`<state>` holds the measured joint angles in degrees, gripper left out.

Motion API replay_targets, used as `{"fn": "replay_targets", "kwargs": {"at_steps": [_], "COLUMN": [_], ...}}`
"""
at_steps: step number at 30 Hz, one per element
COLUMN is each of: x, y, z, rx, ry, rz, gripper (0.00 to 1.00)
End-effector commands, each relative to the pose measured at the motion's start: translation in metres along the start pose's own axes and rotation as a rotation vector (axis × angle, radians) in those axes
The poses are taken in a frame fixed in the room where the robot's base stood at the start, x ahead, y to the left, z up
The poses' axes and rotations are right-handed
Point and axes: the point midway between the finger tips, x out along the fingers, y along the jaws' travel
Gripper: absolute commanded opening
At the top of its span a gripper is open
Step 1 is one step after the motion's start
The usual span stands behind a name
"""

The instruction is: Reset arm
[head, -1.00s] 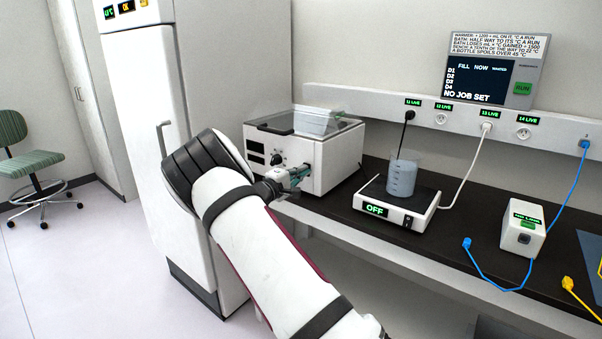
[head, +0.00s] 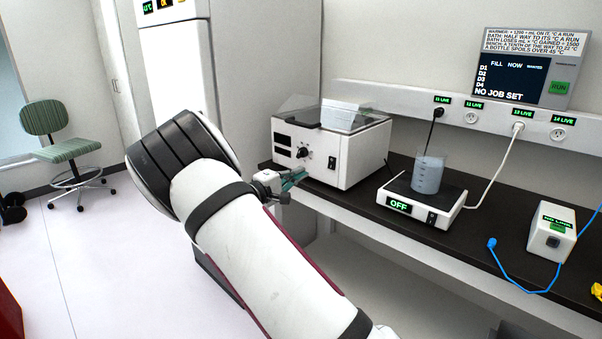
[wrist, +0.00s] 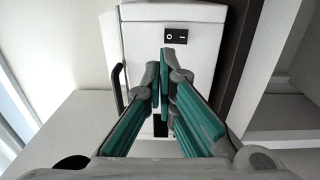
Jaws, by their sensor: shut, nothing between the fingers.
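My gripper (head: 290,183) is at the end of my raised white arm, in front of the lower front of the white water bath (head: 316,157). It is shut with nothing in it. In the wrist view my gripper (wrist: 164,88) shows its green-padded fingers closed together.
A warmer plate reading OFF (head: 397,203) holds a beaker (head: 428,174) on the dark bench (head: 470,235). A small white box (head: 552,232) and blue cable stand to the right. A white fridge (head: 178,75) is behind my arm. A green chair (head: 60,140) stands on open floor at left.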

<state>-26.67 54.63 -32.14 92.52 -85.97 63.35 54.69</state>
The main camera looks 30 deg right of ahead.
Motion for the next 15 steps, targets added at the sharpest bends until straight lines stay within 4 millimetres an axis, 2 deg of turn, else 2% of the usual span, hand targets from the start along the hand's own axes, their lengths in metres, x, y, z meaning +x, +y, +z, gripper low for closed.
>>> {"fn": "replay_targets", "kwargs": {"at_steps": [12, 15], "x": [0.0002, 0.0022], "y": [0.0001, 0.0045], "z": [0.0003, 0.0095], "rx": [0.001, 0.010], "ry": [-0.001, -0.023], "rz": [-0.002, -0.026], "gripper": [0.00, 0.00]}}
